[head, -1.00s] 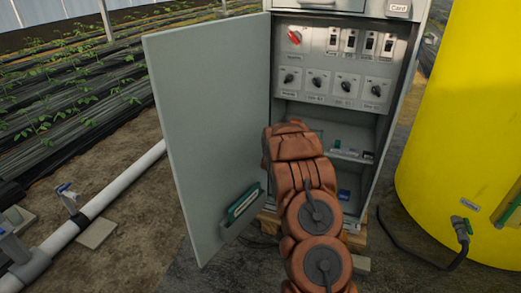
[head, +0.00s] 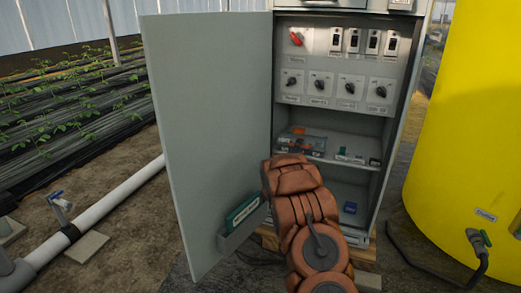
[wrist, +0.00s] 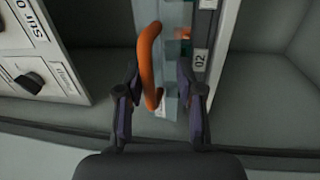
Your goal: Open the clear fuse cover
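The clear fuse cover (head: 299,142) is a see-through box front on the left of the cabinet's shelf, with orange parts showing. In the wrist view the clear cover (wrist: 172,62) is seen close up, turned sideways, and looks shut. Its curved orange handle (wrist: 148,65) stands between the two dark fingers of my gripper (wrist: 158,78). In the head view my own arm hides the gripper.
The grey cabinet door (head: 210,130) stands wide open on the left. Switches and knobs (head: 321,84) fill the panel above the shelf. Small parts (head: 352,156) sit on the shelf at right. A yellow tank (head: 470,130) stands right, a white pipe (head: 100,210) runs left.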

